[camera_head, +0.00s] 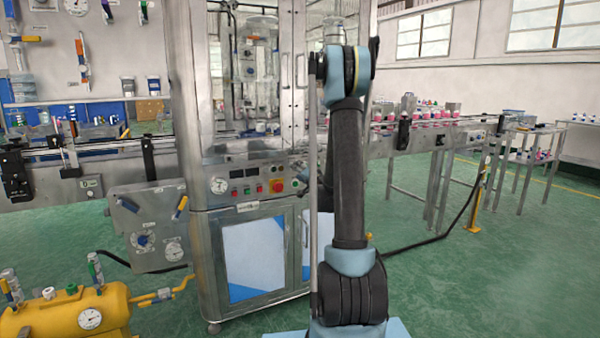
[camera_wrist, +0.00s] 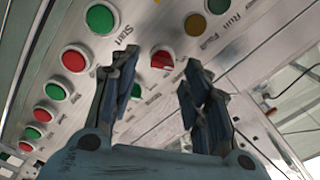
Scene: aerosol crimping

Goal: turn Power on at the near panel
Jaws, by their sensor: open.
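In the wrist view a metal control panel (camera_wrist: 150,25) fills the upper left, tilted in the picture. It carries a green button (camera_wrist: 102,18) beside the label Start, and a red button (camera_wrist: 75,58). A red round control (camera_wrist: 162,60) with a pale edge shows between my fingertips; its label is not readable. A small green control (camera_wrist: 135,91) is partly hidden by the left finger. My gripper (camera_wrist: 160,66) is open and empty, facing the panel; I cannot tell whether it touches. No readable Power label shows. In the head view my arm hides my gripper.
An amber lamp (camera_wrist: 195,25) and a dark green lamp (camera_wrist: 219,5) sit near Run and Fault labels. In the head view, a machine cabinet (camera_head: 205,240) has a front panel (camera_head: 235,172) with a red emergency button (camera_head: 276,186). A yellow tank (camera_head: 60,318) stands left; green floor is open right.

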